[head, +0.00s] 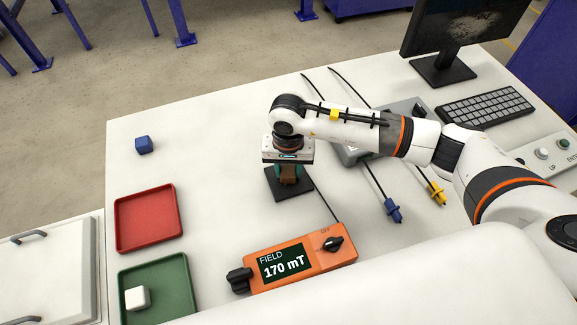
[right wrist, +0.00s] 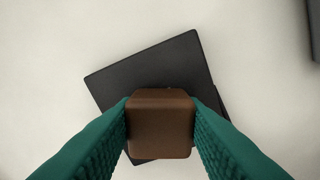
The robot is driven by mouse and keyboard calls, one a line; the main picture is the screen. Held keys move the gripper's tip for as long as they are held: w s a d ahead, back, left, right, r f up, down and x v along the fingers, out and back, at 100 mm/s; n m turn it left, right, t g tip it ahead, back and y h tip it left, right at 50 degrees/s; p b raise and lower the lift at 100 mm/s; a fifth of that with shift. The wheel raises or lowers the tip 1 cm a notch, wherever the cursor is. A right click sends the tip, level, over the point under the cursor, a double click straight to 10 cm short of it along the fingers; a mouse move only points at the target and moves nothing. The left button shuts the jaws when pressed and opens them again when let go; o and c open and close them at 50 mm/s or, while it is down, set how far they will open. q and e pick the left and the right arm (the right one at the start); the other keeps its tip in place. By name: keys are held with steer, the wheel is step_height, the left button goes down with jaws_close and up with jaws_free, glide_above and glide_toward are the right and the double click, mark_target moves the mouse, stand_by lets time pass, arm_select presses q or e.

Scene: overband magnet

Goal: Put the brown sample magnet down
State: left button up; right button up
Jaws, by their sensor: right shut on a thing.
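The brown sample magnet (right wrist: 160,125) is a small brown block with rounded edges. My right gripper (head: 289,176) is shut on it, with a green finger on each side. The magnet also shows in the head view (head: 289,173), partly covered by the fingers. It is over the dark square pad (head: 272,188), which the right wrist view also shows (right wrist: 140,75) behind the magnet. I cannot tell whether the magnet touches the pad. My left gripper is not in view.
An orange field meter (head: 318,262) reading 170 mT stands in front. At left are a blue block (head: 144,145), a red tray (head: 122,220) and a green tray (head: 187,290) holding a white block (head: 137,298). Blue (head: 393,210) and yellow (head: 438,193) probes lie to the right.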

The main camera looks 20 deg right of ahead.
mark_target(288, 169)
steer(key=shift+f, duration=0.15)
steer(key=o, duration=1)
steer(key=shift+r, duration=0.4)
step_height(288, 169, up, 12)
steer(key=shift+f+b, duration=0.2)
steer(key=shift+b, duration=0.55)
